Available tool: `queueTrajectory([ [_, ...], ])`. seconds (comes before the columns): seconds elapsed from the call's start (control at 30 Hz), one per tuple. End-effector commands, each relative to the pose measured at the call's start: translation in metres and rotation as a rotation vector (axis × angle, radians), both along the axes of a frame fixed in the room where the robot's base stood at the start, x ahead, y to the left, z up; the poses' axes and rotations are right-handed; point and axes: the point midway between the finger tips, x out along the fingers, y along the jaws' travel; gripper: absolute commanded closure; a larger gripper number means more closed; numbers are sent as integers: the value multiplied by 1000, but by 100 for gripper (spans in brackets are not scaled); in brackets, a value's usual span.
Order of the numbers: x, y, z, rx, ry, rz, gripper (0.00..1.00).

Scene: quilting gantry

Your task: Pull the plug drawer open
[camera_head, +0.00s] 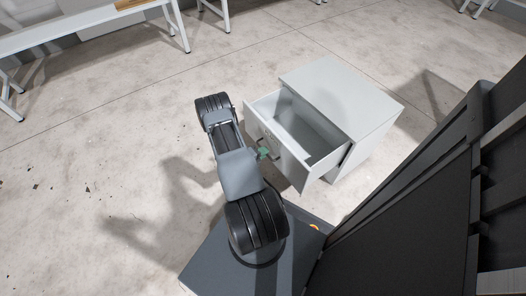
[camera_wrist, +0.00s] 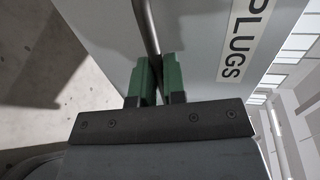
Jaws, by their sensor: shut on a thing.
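The plug drawer (camera_head: 284,149) is the light grey drawer of a small grey cabinet (camera_head: 360,100). It stands well out of the cabinet, and its inside looks empty. In the wrist view its front carries a white label (camera_wrist: 246,36) reading "PLUGS". My gripper (camera_head: 264,152) is at the drawer's front. In the wrist view its green fingers (camera_wrist: 156,78) are shut on the drawer's dark bar handle (camera_wrist: 150,30). The part of the handle between the fingers is hidden.
White-legged benches (camera_head: 100,27) stand at the back left. The pale concrete floor (camera_head: 90,130) is clear to the left of my arm, with a few dark specks on it. My dark base and column fill the lower right.

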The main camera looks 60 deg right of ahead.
Motion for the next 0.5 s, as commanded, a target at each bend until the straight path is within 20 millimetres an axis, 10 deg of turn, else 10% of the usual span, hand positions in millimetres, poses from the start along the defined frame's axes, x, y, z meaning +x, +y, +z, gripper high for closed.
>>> queueTrajectory([
  [0.33,1,0,0,0,-1,1,64],
  [0.5,1,0,0,0,-1,1,63],
])
